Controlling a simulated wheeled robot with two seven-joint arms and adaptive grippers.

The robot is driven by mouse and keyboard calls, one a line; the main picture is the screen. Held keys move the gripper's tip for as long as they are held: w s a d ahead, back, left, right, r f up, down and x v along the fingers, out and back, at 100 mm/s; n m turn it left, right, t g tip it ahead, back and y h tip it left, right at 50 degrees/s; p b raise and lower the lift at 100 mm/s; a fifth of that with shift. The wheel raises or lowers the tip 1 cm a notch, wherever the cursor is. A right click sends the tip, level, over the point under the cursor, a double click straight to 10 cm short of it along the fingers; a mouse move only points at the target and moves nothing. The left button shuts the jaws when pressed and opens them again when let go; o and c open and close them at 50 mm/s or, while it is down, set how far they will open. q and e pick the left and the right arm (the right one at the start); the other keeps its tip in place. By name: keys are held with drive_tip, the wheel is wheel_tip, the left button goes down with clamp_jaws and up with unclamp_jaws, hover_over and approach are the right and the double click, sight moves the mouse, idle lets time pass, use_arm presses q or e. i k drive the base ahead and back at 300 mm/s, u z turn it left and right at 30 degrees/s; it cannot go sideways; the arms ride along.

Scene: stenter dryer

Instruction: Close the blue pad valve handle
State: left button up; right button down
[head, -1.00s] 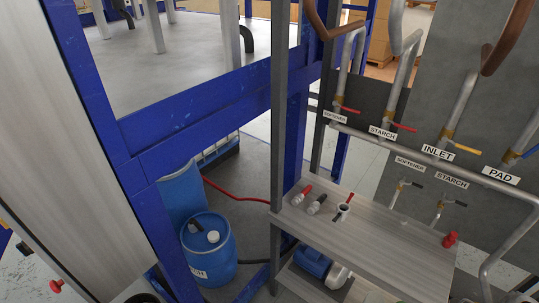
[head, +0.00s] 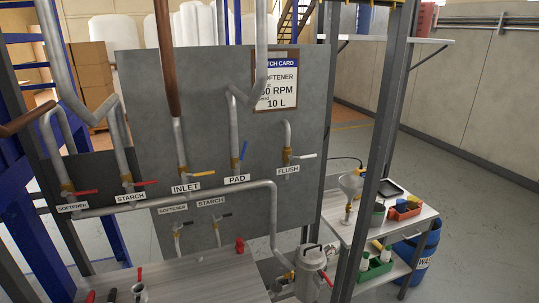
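The blue pad valve handle (head: 243,150) is on a vertical grey pipe in front of the grey panel (head: 85,100), just above the PAD label (head: 237,180). It points steeply upward, slightly tilted to the right, roughly along its pipe. The red, yellow and white handles on the neighbouring valves lie roughly sideways. Neither of my grippers shows in the head view.
The INLET valve's yellow handle (head: 204,173) is left of the pad valve, and the FLUSH valve's white handle (head: 304,156) is right. A horizontal grey pipe (head: 222,191) runs below. A grey upright post (head: 371,160) stands at the right, before a side table (head: 400,220).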

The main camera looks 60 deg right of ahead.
sight(237, 166)
drive_tip(key=z, duration=1.8)
